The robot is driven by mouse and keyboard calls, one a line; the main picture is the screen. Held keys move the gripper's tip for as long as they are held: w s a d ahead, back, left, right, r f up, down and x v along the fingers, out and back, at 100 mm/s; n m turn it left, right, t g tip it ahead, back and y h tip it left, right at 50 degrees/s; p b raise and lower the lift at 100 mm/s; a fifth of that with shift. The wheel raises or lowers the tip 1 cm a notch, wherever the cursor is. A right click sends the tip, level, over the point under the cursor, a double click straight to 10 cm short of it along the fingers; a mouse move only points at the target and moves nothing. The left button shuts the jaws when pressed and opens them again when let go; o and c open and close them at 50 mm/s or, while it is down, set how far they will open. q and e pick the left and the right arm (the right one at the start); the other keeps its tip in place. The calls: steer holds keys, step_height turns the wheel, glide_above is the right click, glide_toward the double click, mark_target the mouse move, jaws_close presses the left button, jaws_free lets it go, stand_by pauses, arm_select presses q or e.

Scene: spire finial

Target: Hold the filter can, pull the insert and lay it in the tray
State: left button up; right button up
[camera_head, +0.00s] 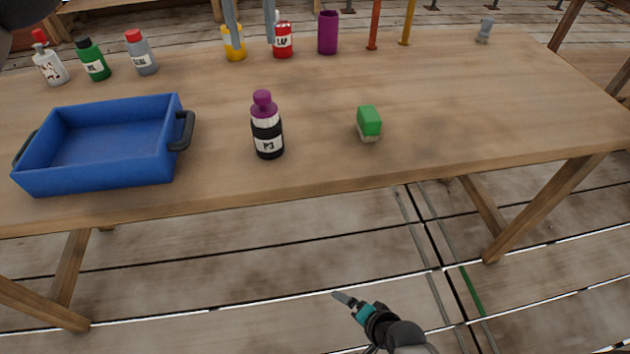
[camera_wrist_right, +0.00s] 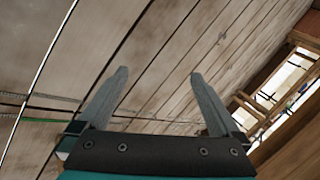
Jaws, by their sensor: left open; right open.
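The filter can (camera_head: 267,135) stands upright on the table, with a black body, pale band and P3 label. A purple knobbed piece (camera_head: 263,103), seemingly the insert, sits in its top. The blue tray (camera_head: 100,182) is to its left, empty, with dark handles. My left gripper (camera_head: 251,42) appears at the top edge as two grey fingers pointing down, apart and empty, beyond the can in the picture; its palm is out of frame. My right gripper (camera_head: 340,297) is below the table's front edge, far from the can. In the right wrist view its fingers (camera_wrist_right: 160,73) are spread and empty.
A green-topped block (camera_head: 369,122) stands right of the can. White (camera_head: 49,68), green (camera_head: 94,64), grey (camera_head: 142,58), yellow (camera_head: 233,45) and red (camera_head: 283,42) bottles, a purple cup (camera_head: 327,34) and upright rods line the back. Table between can and tray is clear.

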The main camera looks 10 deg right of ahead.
mark_target(275, 142)
steer(key=w+a+r+m+t+y, duration=0.2)
steer(key=w+r+m+t, duration=0.15)
steer(key=r+m, duration=0.55)
steer(key=w+a+r+m+t+y, duration=0.1)
steer(key=w+a+r+m+t, duration=0.3)
steer(key=r, duration=0.9)
steer(key=w+a+r+m+t+y, duration=0.15)
steer(key=w+r+m, duration=0.35)
steer(key=r+m, duration=0.5)
steer(key=w+a, duration=0.1)
steer(key=w, duration=0.3)
steer(key=w+a+r+n, duration=0.1)
steer(key=w+a, duration=0.1)
steer(key=w, duration=0.2)
steer(key=w+a+n, duration=0.1)
steer(key=w+a, duration=0.1)
steer(key=w, duration=0.3)
steer(key=shift+a+r+t, duration=0.15)
steer(key=shift+a+t, duration=0.05)
steer(key=shift+t, duration=0.2)
steer(key=shift+s, duration=0.1)
steer(key=c, duration=1.5)
steer(key=shift+o, duration=0.2)
